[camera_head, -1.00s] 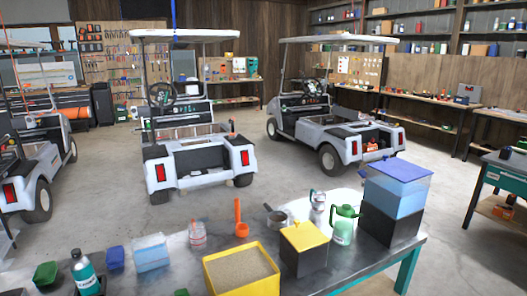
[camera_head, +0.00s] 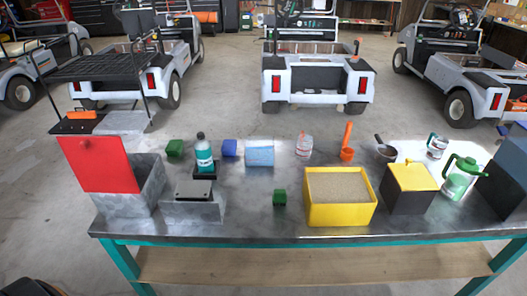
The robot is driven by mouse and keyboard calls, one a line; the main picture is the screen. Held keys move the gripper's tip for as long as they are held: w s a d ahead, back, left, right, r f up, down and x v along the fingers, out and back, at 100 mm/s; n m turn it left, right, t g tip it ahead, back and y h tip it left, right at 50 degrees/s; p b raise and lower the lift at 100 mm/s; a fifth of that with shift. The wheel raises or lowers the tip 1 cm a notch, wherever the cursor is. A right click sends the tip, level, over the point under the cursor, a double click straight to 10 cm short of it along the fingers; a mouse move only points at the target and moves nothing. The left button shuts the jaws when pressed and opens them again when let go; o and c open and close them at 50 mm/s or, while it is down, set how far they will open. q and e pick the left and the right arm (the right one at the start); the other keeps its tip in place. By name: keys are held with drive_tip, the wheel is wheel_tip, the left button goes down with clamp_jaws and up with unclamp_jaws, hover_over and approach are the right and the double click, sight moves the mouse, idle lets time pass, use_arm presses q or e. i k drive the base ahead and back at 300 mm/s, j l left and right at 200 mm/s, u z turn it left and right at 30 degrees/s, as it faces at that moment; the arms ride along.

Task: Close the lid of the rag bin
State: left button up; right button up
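A grey metal bin (camera_head: 147,190) with a red lid (camera_head: 97,164) stands at the left end of the workbench. It looks like the rag bin, though no label shows. The lid is open, tilted up steeply on the bin's left side, with a small round knob on its face. The inside of the bin is partly hidden by the lid, and I cannot tell what it holds. Neither of my grippers shows in the head view.
The workbench (camera_head: 250,231) also carries a low grey box (camera_head: 193,210) beside the bin, a teal bottle (camera_head: 204,153), a yellow sand tray (camera_head: 340,215), a black box with a yellow lid (camera_head: 408,190) and a green jug (camera_head: 460,180). Golf carts stand behind.

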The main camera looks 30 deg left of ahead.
sight(100, 164)
drive_tip(key=u, duration=2)
